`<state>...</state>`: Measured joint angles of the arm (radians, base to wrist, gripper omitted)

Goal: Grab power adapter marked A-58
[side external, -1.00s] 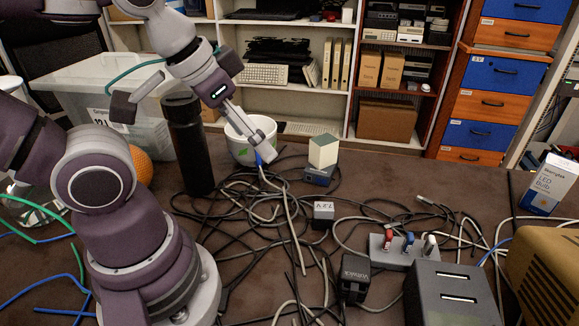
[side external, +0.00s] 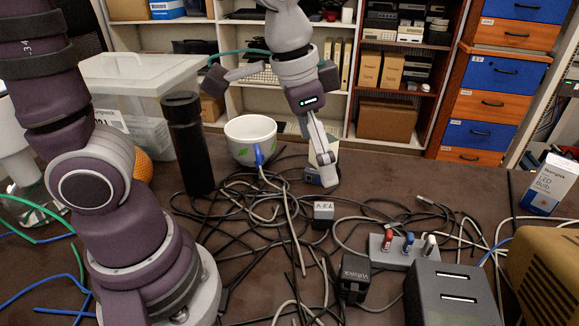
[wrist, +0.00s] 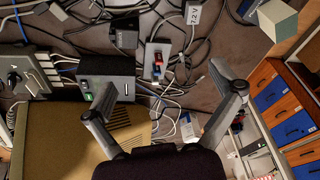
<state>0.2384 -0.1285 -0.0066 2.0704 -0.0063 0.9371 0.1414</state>
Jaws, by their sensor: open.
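No marking reading A-58 is legible. A small adapter-like block with a pale face (side external: 323,210) lies among the cables; its print seems to read 12V, and it also shows in the wrist view (wrist: 193,14). A black adapter (side external: 355,277) with a brand name stands nearer the camera; it also shows in the wrist view (wrist: 124,36). A dark blue block (side external: 312,177) sits under a cream cube at the back, partly hidden by my gripper (side external: 328,180). In the wrist view my gripper (wrist: 165,80) is open, with nothing between its fingers.
Tangled cables cover the middle of the table. A power strip (side external: 402,249) with coloured plugs, a dark grey slotted box (side external: 450,294) and a beige case (side external: 548,270) stand at the right.

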